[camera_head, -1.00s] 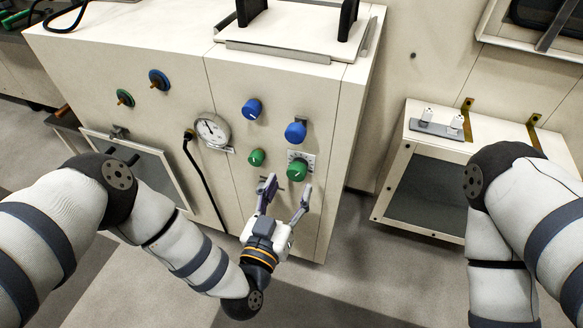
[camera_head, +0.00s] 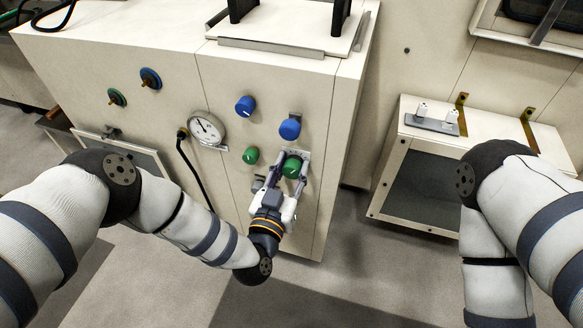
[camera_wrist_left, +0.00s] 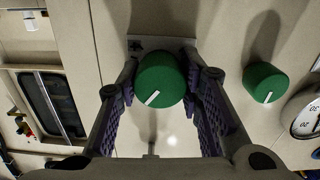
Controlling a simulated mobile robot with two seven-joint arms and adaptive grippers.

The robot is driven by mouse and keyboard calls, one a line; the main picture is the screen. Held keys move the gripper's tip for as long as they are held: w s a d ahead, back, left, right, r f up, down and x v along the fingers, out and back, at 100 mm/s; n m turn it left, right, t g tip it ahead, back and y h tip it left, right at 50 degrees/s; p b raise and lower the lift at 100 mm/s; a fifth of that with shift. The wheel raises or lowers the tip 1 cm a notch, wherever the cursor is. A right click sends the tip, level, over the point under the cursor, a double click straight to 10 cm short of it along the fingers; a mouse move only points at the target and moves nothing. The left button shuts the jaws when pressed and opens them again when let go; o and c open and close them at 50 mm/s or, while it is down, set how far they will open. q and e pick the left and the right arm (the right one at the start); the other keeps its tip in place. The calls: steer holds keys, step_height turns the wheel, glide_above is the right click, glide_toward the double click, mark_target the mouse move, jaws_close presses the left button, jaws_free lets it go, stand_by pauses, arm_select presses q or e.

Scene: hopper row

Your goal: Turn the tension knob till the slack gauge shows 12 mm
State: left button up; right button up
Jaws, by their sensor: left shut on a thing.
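A green knob (camera_head: 292,167) with a white pointer line sits on a pale scale plate at the lower right of the cabinet front. My left gripper (camera_head: 284,172) reaches it from below with one finger on each side and is shut on it. In the left wrist view the knob (camera_wrist_left: 162,85) is between the finger pads, its white line slanting. The round gauge (camera_head: 206,128) has a white dial and a dark needle; its reading is too small to tell. It also shows cut off in the left wrist view (camera_wrist_left: 306,115). My right gripper is out of view.
Another green knob (camera_head: 250,155) is just left of the held one. Two blue knobs (camera_head: 245,106) (camera_head: 289,129) sit above. A dark hose (camera_head: 190,165) hangs beside the gauge. An open-fronted cabinet (camera_head: 420,180) stands at the right, with clear floor between.

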arm_select(q)
steer(key=shift+d+r+m, duration=0.1)
steer(key=shift+r+m, duration=0.1)
steer(key=shift+m, duration=0.4)
steer(key=shift+f, duration=0.2)
steer(key=o, duration=1.2)
steer(key=shift+c, duration=0.2)
steer(key=v, duration=1.2)
